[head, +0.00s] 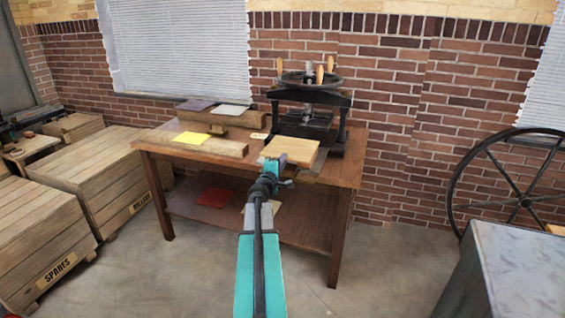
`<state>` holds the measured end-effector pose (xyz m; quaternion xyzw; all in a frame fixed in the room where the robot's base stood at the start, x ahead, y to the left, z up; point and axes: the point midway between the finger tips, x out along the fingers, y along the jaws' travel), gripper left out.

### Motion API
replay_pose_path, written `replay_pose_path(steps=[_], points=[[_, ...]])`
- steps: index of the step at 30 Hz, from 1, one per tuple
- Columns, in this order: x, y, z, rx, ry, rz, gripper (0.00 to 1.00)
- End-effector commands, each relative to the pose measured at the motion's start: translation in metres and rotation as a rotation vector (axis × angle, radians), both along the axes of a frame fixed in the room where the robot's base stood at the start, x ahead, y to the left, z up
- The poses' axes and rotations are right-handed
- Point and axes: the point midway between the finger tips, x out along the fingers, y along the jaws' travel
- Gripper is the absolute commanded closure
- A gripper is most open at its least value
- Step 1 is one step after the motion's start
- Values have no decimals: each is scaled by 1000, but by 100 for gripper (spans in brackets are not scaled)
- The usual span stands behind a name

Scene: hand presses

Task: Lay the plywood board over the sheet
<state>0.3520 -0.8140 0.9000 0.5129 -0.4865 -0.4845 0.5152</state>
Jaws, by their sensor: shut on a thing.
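My gripper (277,162) is at the front edge of the pale plywood board (294,147) and is shut on it. The board is level, at the front of the black hand press (312,90) on the wooden table. I cannot tell whether it touches what is under it, and any sheet beneath it is hidden. A yellow sheet (191,138) lies on a wooden block at the table's left. A white sheet (230,110) lies on another block at the back left.
A purple-grey piece (195,105) lies beside the white sheet. A red piece (213,197) lies on the table's lower shelf. Wooden crates (75,163) stand at left. A large spoked wheel (520,201) leans at right, behind a grey cabinet (515,270).

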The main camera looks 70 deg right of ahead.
Motion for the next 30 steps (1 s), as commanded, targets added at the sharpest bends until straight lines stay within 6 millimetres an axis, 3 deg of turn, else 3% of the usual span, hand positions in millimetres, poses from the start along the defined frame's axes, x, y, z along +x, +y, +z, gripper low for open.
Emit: replay_pose_path(steps=[8, 9, 12, 18, 20, 30], points=[[0, 0, 0, 0, 0, 0, 100], [0, 0, 0, 0, 0, 0, 87], [0, 0, 0, 0, 0, 0, 71], [0, 0, 0, 0, 0, 0, 71], [0, 0, -1, 1, -1, 0, 63], [0, 0, 0, 1, -1, 0, 63]])
